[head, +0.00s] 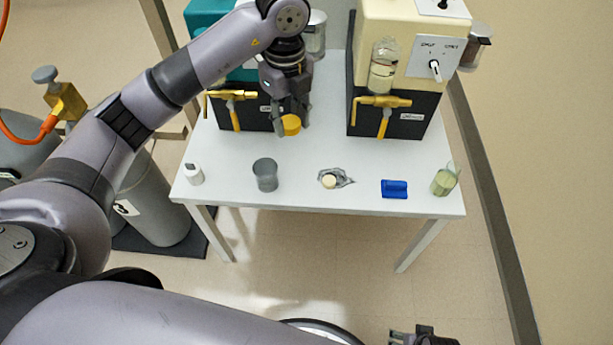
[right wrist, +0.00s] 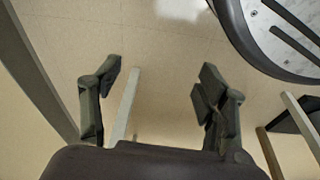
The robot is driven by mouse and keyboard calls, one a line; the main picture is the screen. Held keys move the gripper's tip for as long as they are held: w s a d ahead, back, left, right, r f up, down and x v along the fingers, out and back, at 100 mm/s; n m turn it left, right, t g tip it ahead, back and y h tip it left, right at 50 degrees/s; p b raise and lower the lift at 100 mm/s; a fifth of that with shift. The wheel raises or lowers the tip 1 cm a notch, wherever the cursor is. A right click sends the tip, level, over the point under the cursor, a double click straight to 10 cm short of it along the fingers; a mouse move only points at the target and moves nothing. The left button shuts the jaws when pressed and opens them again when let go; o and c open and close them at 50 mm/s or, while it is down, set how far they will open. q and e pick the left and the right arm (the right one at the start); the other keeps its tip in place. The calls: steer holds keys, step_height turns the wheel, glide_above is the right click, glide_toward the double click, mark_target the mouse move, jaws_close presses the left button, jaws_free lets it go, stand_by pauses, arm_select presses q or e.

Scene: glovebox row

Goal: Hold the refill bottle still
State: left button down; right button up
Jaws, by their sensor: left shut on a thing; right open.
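My left gripper (head: 290,117) points down in front of the teal machine and is shut on a round yellow thing (head: 291,125). Only the lower part of this thing shows between the fingers, so I cannot tell whether it is the refill bottle. A clear bottle (head: 383,68) with a label stands upright against the front of the cream machine. A pale green translucent container (head: 445,181) stands at the table's right end. My right gripper (head: 424,337) is low at the bottom edge of the head view, away from the table. In the right wrist view its fingers (right wrist: 160,76) are open and empty.
The white table (head: 225,200) carries a small white container (head: 193,174), a grey cup (head: 265,175), a crumpled foil piece with a yellowish disc (head: 329,181) and a blue block (head: 394,189). Yellow valve handles (head: 383,102) jut from the machines. Gas cylinders (head: 153,205) stand left.

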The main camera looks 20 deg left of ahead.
arm_select(q)
steer(key=b, duration=0.2)
glide_above(293, 182)
step_height(293, 182, down, 6)
step_height(293, 182, down, 9)
steer(key=shift+w+r+b, duration=0.1)
steer(key=shift+b, duration=0.7)
step_height(293, 182, down, 4)
steer(key=shift+r+b, duration=0.1)
steer(key=shift+b, duration=0.3)
steer(key=shift+f, duration=0.4)
arm_select(e)
step_height(293, 182, up, 16)
steer(key=t, duration=0.1)
steer(key=shift+w, duration=0.4)
arm_select(q)
steer(key=shift+f, duration=0.15)
arm_select(e)
steer(key=shift+d+r, duration=0.1)
arm_select(q)
steer(key=c, duration=1.5)
jaws_free()
steer(key=o, duration=0.4)
